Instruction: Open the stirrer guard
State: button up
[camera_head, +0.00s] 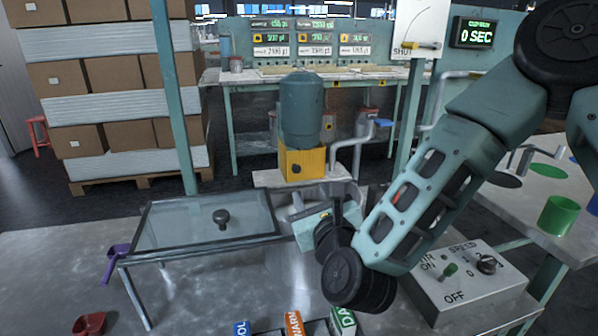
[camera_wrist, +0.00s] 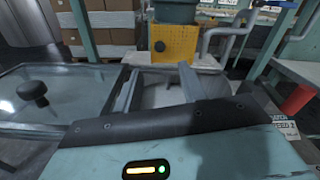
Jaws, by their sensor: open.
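The stirrer guard (camera_head: 175,229) is a clear pane in a dark frame, lying nearly flat at the left of the head view. A black round knob (camera_head: 222,217) stands on it. In the wrist view the guard (camera_wrist: 75,108) and its knob (camera_wrist: 33,91) are at the left. My gripper (camera_head: 317,210) is just right of the guard's right edge in the head view. In the wrist view its two fingers (camera_wrist: 157,80) are spread, with nothing held between them. The gripper is apart from the knob. What lies beneath my wrist is partly hidden.
A yellow block with a dark green tank (camera_head: 303,110) stands behind the guard. A control box (camera_head: 465,285) with a green switch and a speed knob is at the lower right. A purple scoop (camera_head: 115,260) is by the guard's left edge. Labelled boxes (camera_head: 294,323) stand at the front.

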aim_at(297, 170)
jog(key=x, duration=1.1)
jog(key=shift+a+p, duration=0.1)
jog(key=shift+p, duration=0.2)
jog(key=shift+c, duration=0.3)
grip_shut()
